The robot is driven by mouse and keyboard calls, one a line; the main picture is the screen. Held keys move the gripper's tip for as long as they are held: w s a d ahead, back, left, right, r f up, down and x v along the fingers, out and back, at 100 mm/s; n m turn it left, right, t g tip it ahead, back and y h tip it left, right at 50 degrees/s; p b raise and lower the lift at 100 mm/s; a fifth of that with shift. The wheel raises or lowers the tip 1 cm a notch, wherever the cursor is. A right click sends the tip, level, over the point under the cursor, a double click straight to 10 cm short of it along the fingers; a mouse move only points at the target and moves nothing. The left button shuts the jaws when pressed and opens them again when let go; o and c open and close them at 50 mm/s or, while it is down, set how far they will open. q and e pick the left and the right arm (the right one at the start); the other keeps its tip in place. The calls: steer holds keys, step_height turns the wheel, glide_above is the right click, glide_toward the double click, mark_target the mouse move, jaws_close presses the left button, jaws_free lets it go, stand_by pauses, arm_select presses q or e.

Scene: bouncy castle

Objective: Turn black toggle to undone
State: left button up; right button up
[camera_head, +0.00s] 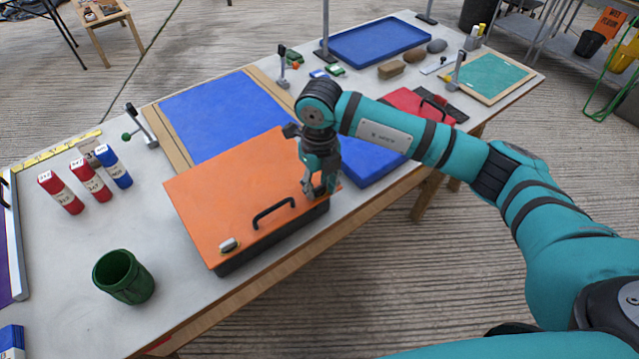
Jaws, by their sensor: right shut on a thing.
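An orange case (230,195) with a dark lower body lies on the table, its lid down. It has a black handle (273,212) near its front edge. A small pale-and-dark latch (228,245) sits at its front left corner. My right gripper (318,190) points down at the case's front right corner, shut on a small dark part there. That part, seemingly the black toggle, is mostly hidden by the fingers, and I cannot tell how it is turned. My left gripper is not in view.
A blue mat (215,115) lies behind the case, and a blue case (365,160) stands close on its right. A green cup (124,277) and several red and blue bottles (92,181) stand to the left. A blue tray (375,42) lies farther back.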

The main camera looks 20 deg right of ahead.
mark_target(320, 187)
steer(key=o, duration=1.1)
steer(key=shift+o, duration=0.2)
steer(key=shift+r, duration=0.15)
step_height(320, 187, up, 12)
